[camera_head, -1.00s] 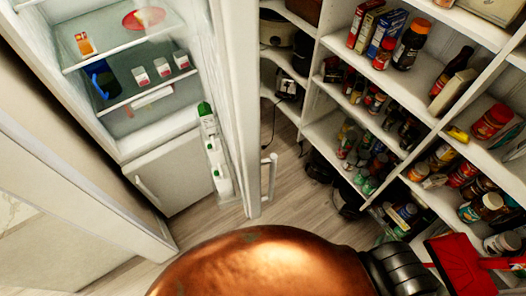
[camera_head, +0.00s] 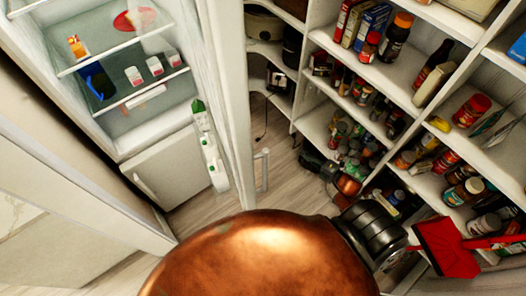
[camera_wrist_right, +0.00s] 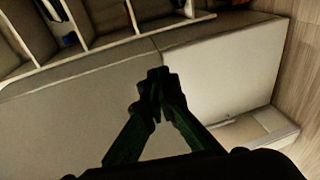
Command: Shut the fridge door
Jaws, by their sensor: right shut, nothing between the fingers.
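The fridge (camera_head: 172,168) stands open at the left in the head view. Its white door (camera_head: 232,105) stands out towards me, seen nearly edge-on, with bottles in its inner racks. The door's vertical handle (camera_head: 261,170) is on the right, outer side. My right gripper (camera_head: 308,160) is dark and small beyond my copper arm, to the right of the handle and apparently apart from it. In the right wrist view its fingers (camera_wrist_right: 157,84) are together and empty, over pale panels that I cannot identify surely. My left gripper is not in view.
Pantry shelves (camera_head: 408,97) packed with jars, bottles and boxes fill the right side, close to my right arm. A red dustpan-like object (camera_head: 445,248) is at lower right. Bare wood floor (camera_head: 278,165) shows between door and shelves.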

